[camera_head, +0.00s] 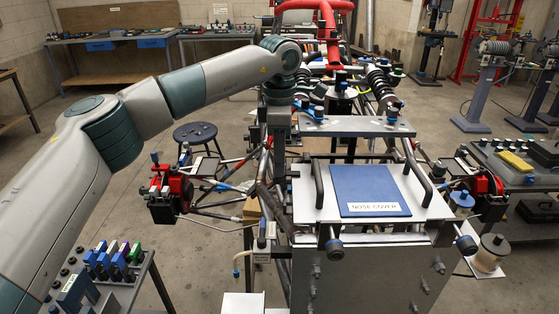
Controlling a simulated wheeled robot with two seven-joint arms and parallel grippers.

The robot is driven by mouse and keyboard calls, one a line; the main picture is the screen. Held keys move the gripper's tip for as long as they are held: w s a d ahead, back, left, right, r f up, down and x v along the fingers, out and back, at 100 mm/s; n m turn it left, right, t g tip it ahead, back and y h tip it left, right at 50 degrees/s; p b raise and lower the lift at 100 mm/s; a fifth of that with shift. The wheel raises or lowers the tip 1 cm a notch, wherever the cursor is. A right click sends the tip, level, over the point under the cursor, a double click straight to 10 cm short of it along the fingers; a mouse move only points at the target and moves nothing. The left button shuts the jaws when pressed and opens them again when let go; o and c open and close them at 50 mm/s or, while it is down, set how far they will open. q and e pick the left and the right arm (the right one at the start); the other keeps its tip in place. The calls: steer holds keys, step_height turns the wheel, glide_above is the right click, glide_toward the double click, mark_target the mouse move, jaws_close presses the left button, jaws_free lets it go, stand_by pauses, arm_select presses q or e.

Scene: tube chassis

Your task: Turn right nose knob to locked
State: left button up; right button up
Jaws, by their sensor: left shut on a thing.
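The nose cover (428,207) is a pale plate with a blue labelled panel (368,188) and a dark bar handle along each side. It lies on the front of the tube chassis. Dark round knobs show at its front, one left of centre (334,248) and one at the right corner (466,245). My left arm comes in from the left and bends down at the wrist. Whether that knob is turned cannot be seen. My right gripper is out of view.
Red wheel-side parts (165,190) stick out left of the chassis, with a dark stool (195,133) behind. A small bench with coloured items (115,262) is at lower left. A tool cart (515,170) stands at right. Floor shows between them.

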arm_select(q)
steer(key=shift+r, duration=0.1)
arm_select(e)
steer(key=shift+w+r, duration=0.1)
arm_select(q)
steer(key=o, duration=1.1)
steer(key=shift+r, duration=0.55)
step_height(320, 180, up, 16)
steer(key=shift+r+b, duration=0.1)
steer(key=shift+b, duration=0.75)
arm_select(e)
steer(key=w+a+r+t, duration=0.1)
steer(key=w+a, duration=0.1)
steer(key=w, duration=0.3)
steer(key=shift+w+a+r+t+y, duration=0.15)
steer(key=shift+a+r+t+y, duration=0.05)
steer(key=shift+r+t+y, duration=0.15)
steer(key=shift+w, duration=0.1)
